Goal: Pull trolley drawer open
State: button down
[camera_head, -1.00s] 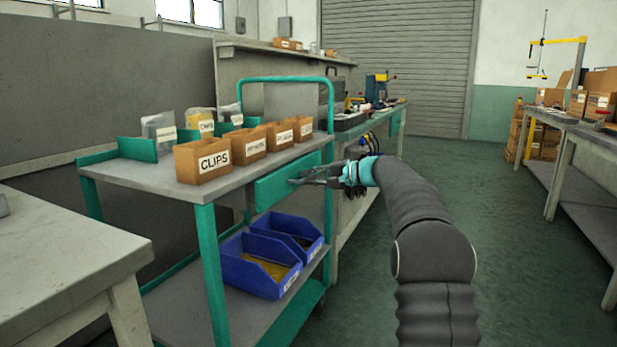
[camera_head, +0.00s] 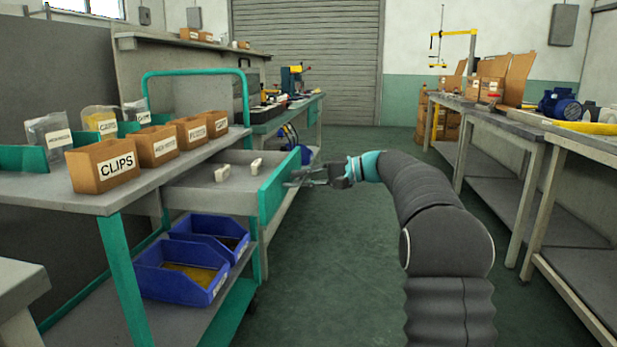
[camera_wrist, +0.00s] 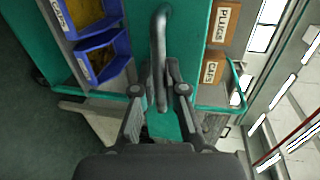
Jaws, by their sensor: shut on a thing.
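The trolley (camera_head: 120,203) is green with grey shelves and stands at the left in the head view. Its drawer (camera_head: 215,190) is pulled out toward the right, and several small pale items lie inside. The green drawer front (camera_head: 279,187) faces my gripper (camera_head: 300,179). In the wrist view my gripper (camera_wrist: 160,85) is shut on the grey bar handle (camera_wrist: 161,40) of the drawer, with a finger on each side of it. The exact finger contact is hard to see.
Cardboard boxes, including a CLIPS box (camera_head: 103,164), stand on the trolley top. Blue bins (camera_head: 178,272) sit on the lower shelf. A long workbench (camera_head: 545,128) lines the right side. The green floor (camera_head: 345,270) between is clear.

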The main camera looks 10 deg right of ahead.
jog(key=shift+s+d, duration=0.15)
jog(key=shift+d, duration=0.15)
jog(key=c, duration=1.2)
grip_release()
jog(key=v, duration=1.2)
